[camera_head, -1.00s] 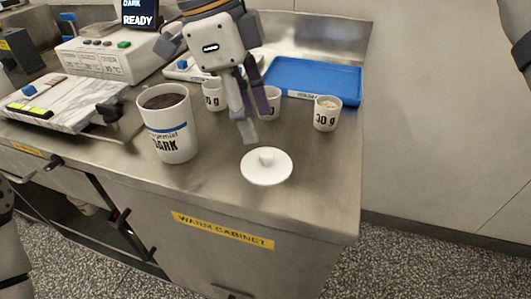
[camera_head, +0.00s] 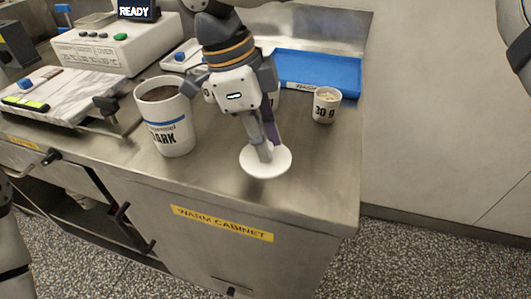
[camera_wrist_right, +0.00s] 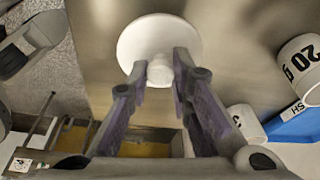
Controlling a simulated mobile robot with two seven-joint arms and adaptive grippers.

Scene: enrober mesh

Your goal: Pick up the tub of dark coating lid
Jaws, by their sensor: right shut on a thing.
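The tub lid is a round white disc with a small knob, lying flat on the steel counter in the head view (camera_head: 281,164). It also shows in the right wrist view (camera_wrist_right: 140,40), with the knob between the fingers. My right gripper (camera_head: 267,153) reaches down from above and is shut on the knob; in the wrist view its fingertips (camera_wrist_right: 160,72) flank the knob. The white tub of dark coating (camera_head: 172,138), with a blue band, stands open and upright left of the lid, its dark contents showing. My left gripper is not recognisable in either view.
Other cups are partly hidden behind my gripper. A marble slab (camera_head: 55,95) lies at left. The counter's front edge is close to the lid.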

